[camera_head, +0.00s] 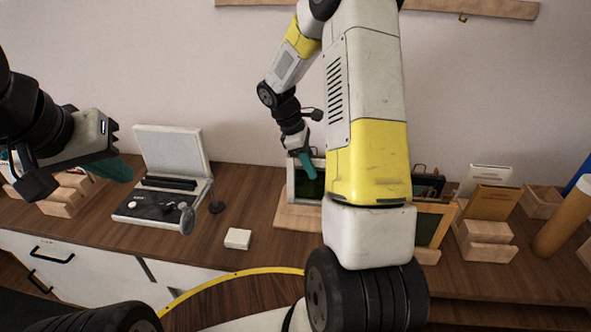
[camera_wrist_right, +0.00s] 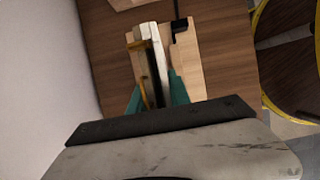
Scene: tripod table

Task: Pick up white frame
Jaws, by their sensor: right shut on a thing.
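The white frame (camera_head: 291,183) stands upright on a light wooden base (camera_head: 293,218) at the middle back of the table. My right gripper (camera_head: 304,165) reaches down onto its top edge. In the right wrist view the teal fingers (camera_wrist_right: 156,95) lie on both sides of the frame (camera_wrist_right: 150,50), shut on it. My arm hides the right part of the frame in the head view. My left gripper (camera_head: 112,168) hangs at the left, away from the frame; its finger gap does not show clearly.
A record player (camera_head: 165,190) with a raised lid stands at the left, with a small white box (camera_head: 237,239) nearby. Another frame (camera_head: 433,222), wooden card holders (camera_head: 487,240) and an orange cylinder (camera_head: 562,222) stand at the right. The wall is close behind.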

